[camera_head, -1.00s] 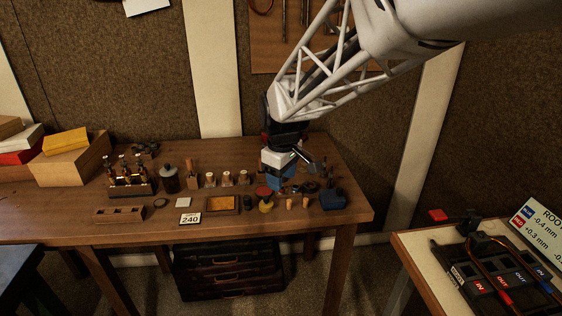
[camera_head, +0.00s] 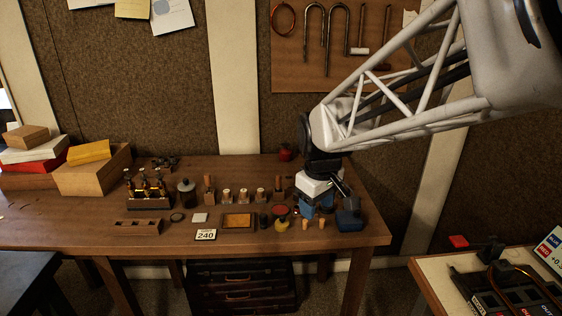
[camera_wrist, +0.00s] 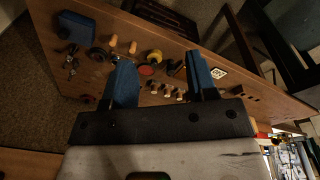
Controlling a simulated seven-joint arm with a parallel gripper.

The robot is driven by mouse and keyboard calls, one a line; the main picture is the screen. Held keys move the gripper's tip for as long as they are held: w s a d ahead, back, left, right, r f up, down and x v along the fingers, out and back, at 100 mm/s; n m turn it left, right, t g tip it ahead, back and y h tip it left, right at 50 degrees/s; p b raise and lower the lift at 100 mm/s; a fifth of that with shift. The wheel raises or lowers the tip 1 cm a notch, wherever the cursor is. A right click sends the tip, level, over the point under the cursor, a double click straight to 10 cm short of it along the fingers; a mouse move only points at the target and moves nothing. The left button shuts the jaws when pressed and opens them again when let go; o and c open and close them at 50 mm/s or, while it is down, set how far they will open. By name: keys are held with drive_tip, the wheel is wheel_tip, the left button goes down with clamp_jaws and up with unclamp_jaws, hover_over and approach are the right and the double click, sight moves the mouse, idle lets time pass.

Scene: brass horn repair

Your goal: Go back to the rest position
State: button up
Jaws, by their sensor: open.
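My gripper (camera_wrist: 160,82) shows two blue fingers spread apart in the wrist view, with nothing held between them. In the head view my gripper (camera_head: 307,208) is over the right part of the wooden workbench (camera_head: 75,233), close to the small tools there. The fingertips are partly hidden among the items behind and below them, so I cannot tell their exact height above the bench.
Near the gripper are a blue block (camera_head: 349,221), a red-topped item (camera_head: 280,210) and small wooden pegs. Further left stand a dark jar (camera_head: 187,193), a brass valve rack (camera_head: 148,196) and a "240" card (camera_head: 205,235). A second bench (camera_head: 430,278) is at right.

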drive_tip(key=shift+s, duration=0.1)
drive_tip(key=s+d+m, duration=0.3)
drive_tip(key=s, duration=0.7)
drive_tip(key=s+d+m+t, duration=0.1)
drive_tip(key=s+d+m, duration=0.2)
drive_tip(key=s, duration=0.8)
drive_tip(key=shift+d+m, duration=0.35)
drive_tip(key=shift+m, duration=0.45)
